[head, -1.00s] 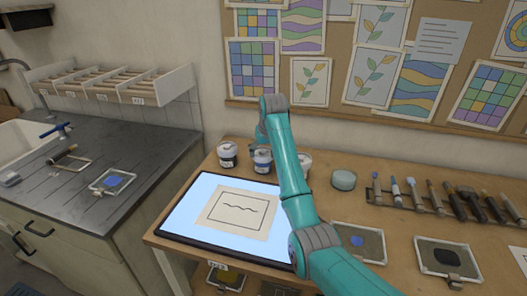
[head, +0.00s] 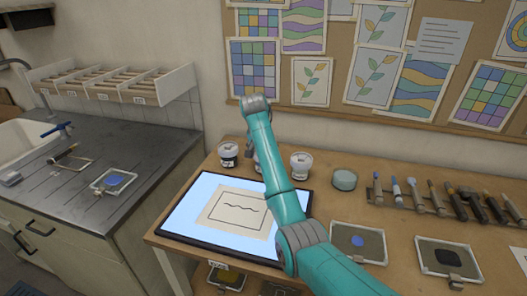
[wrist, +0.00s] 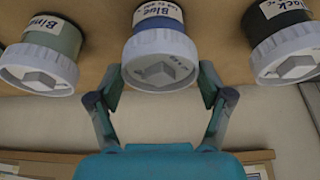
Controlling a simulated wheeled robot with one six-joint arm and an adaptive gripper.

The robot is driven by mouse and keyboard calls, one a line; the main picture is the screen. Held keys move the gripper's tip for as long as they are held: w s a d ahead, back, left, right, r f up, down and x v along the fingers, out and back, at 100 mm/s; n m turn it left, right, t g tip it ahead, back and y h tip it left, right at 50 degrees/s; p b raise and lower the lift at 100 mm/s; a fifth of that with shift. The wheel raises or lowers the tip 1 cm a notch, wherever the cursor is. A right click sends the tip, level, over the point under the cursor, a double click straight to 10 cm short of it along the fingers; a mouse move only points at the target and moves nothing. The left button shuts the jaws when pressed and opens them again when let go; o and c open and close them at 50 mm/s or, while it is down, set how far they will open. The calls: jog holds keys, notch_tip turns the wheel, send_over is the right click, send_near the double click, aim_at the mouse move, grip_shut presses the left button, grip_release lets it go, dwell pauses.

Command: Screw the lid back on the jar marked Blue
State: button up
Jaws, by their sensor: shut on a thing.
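The jar marked Blue (wrist: 160,23) is in the middle of the wrist view, with its label showing. Its white lid (wrist: 160,45) sits on its mouth and looks level with it. My gripper (wrist: 160,72) has one finger on each side of this lid and is shut on it. I cannot tell how tightly the lid is threaded.
The jar marked Black (wrist: 283,27) and a greenish jar (wrist: 55,40) stand close on either side, both lidded. A lit light panel (head: 180,219) lies in front of the jars.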

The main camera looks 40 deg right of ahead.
jog(key=shift+m+g, duration=0.4)
jog(key=shift+m, duration=0.7)
jog(key=shift+w+m+g+h, duration=0.15)
jog(key=shift+m+g+h, duration=0.2)
jog(key=shift+m, duration=0.65)
jog(key=shift+f+m+g, duration=0.1)
jog(key=shift+m+g, duration=0.75)
jog(key=shift+m, duration=1.25)
jog(key=o, duration=0.9)
jog(key=shift+w, duration=0.1)
jog(key=shift+c, duration=0.2)
